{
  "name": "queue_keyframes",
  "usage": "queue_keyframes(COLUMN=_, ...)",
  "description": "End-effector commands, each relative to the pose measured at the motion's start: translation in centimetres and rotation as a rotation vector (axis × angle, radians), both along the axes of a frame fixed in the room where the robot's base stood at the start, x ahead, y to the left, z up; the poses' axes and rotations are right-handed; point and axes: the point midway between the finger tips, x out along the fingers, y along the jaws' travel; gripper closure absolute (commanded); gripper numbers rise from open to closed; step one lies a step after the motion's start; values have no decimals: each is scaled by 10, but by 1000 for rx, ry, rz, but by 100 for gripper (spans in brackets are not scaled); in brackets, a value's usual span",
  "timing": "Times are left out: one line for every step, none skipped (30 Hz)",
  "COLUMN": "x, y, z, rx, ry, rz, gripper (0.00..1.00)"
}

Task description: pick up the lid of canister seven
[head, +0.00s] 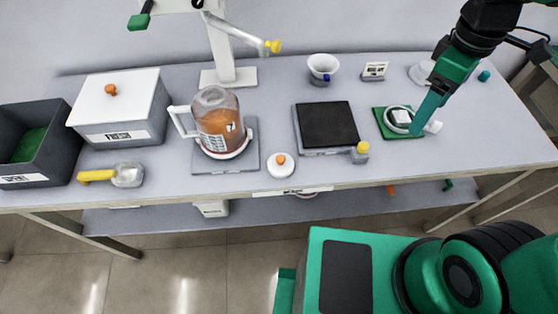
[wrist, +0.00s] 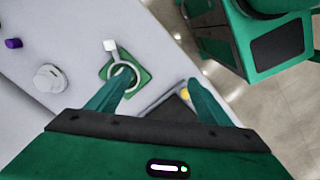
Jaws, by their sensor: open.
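No readable "seven" label shows, so I cannot tell which lid belongs to canister seven. A white round lid-like disc with an orange knob (head: 281,165) lies at the table's front edge. A large jug with amber contents (head: 219,124) stands on a grey base at the left centre. My gripper (head: 421,118) is over the right part of the table, by a white ring-shaped piece with a tab (head: 394,113) on a green mat (head: 381,121). In the wrist view my open gripper (wrist: 160,78) has nothing between its fingers; the ring (wrist: 134,70) is beside the left finger.
A black-topped plate (head: 327,125) and a yellow-capped bottle (head: 361,153) stand left of the mat. A white bowl (head: 322,65) and small sign (head: 374,70) are behind. A lidded grey box (head: 120,130), an open bin (head: 48,150) and a yellow-handled scoop (head: 115,175) are at left.

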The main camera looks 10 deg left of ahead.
Motion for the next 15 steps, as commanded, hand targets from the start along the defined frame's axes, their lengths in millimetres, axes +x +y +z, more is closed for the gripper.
queue_keyframes(x=5, y=31, z=-4, rx=-3, ry=8, rz=155, gripper=27)
queue_keyframes(x=7, y=48, z=-6, rx=-3, ry=9, rz=245, gripper=27)
queue_keyframes(x=8, y=71, z=-9, rx=-3, ry=14, rz=364, gripper=27)
queue_keyframes(x=8, y=88, z=-11, rx=-3, ry=17, rz=455, gripper=27)
queue_keyframes(x=7, y=107, z=-13, rx=-2, ry=18, rz=545, gripper=27)
queue_keyframes(x=4, y=130, z=-17, rx=-2, ry=22, rz=663, gripper=27)
queue_keyframes(x=0, y=148, z=-19, rx=0, ry=24, rz=750, gripper=27)
queue_keyframes(x=-4, y=165, z=-22, rx=2, ry=28, rz=835, gripper=27)
queue_keyframes(x=-11, y=187, z=-26, rx=5, ry=33, rz=944, gripper=27)
queue_keyframes(x=-16, y=203, z=-28, rx=8, ry=33, rz=1021, gripper=27)
queue_keyframes(x=-22, y=217, z=-31, rx=10, ry=36, rz=1093, gripper=27)
queue_keyframes(x=-30, y=234, z=-34, rx=12, ry=38, rz=1180, gripper=27)
queue_keyframes(x=-36, y=246, z=-36, rx=14, ry=42, rz=1241, gripper=27)
queue_keyframes(x=-42, y=257, z=-38, rx=16, ry=43, rz=1295, gripper=27)
queue_keyframes(x=-50, y=268, z=-41, rx=19, ry=46, rz=1358, gripper=27)
